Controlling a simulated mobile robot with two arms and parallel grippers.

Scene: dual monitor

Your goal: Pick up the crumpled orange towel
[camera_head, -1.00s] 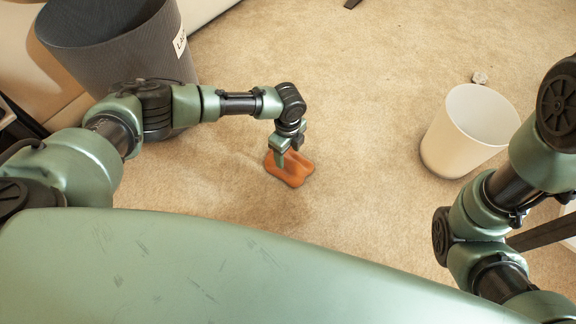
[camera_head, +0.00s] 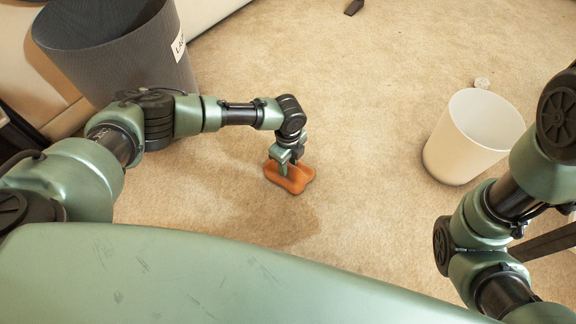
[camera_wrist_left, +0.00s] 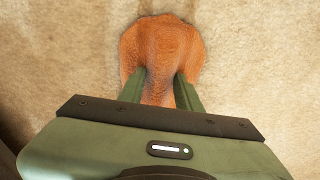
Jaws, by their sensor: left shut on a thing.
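The crumpled orange towel (camera_head: 290,180) is on or just above the beige carpet in the middle of the head view. My left gripper (camera_head: 288,168) points down into it from above and is shut on it. In the left wrist view the towel (camera_wrist_left: 162,50) bulges out beyond the fingers, and a fold of it is pinched between the two green fingers of my left gripper (camera_wrist_left: 160,92). My right arm comes in at the right of the head view, but its gripper is out of the picture.
A dark grey labelled bin (camera_head: 115,55) stands at the upper left, behind my left arm. The carpet (camera_head: 370,110) between the bins is clear.

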